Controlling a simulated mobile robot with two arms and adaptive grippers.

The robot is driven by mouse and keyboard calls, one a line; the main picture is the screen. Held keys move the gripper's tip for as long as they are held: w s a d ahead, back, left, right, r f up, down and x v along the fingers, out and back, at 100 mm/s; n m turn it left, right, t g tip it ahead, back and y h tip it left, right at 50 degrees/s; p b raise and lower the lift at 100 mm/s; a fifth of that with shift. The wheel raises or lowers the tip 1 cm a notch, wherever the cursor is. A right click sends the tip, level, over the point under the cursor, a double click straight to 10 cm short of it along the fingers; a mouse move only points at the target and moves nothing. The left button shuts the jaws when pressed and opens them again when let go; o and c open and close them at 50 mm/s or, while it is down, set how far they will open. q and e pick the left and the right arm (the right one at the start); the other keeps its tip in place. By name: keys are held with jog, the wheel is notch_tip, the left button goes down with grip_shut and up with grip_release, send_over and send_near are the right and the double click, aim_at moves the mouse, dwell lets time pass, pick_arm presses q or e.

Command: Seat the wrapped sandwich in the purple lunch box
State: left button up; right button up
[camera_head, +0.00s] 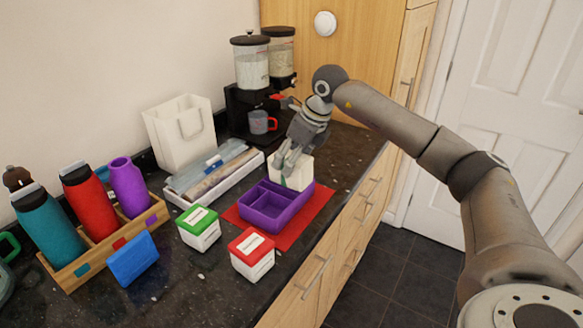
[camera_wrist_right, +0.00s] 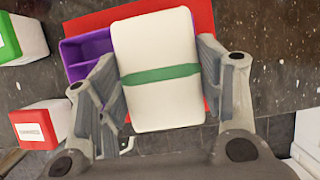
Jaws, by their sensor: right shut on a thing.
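The wrapped sandwich is a white block (camera_wrist_right: 155,45) with a green band, held between the fingers of my right gripper (camera_wrist_right: 168,88). In the head view the sandwich (camera_head: 300,176) is at the far end of the purple lunch box (camera_head: 262,222), over or in its far part. I cannot tell whether it touches the box floor. The lunch box has divided compartments; the near ones look empty. In the wrist view the sandwich hides much of the box (camera_wrist_right: 88,50). My right gripper (camera_head: 288,165) comes down from above in the head view. My left gripper is not in view.
The box stands on a red mat (camera_head: 295,232). Green-lidded (camera_head: 198,228) and red-lidded (camera_head: 251,254) cartons stand near it. A wooden bottle rack (camera_head: 105,245) is at left. The counter edge is at right.

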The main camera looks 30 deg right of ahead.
jog(key=f+p, duration=0.1)
jog(key=f, duration=0.3)
jog(key=shift+w+f, duration=0.15)
jog(key=shift+w, duration=0.05)
jog(key=c, duration=0.4)
jog(key=shift+s+f, duration=0.1)
jog(key=shift+f, duration=0.15)
jog(key=shift+c, duration=0.2)
jog(key=o, duration=1.8)
jog(key=shift+w+d+f, duration=0.15)
jog(key=shift+w, duration=0.1)
jog(key=shift+r, duration=0.2)
jog(key=shift+s+r, duration=0.15)
jog(key=shift+r, duration=0.45)
jog(key=b+v, duration=0.1)
jog(key=v, duration=1)
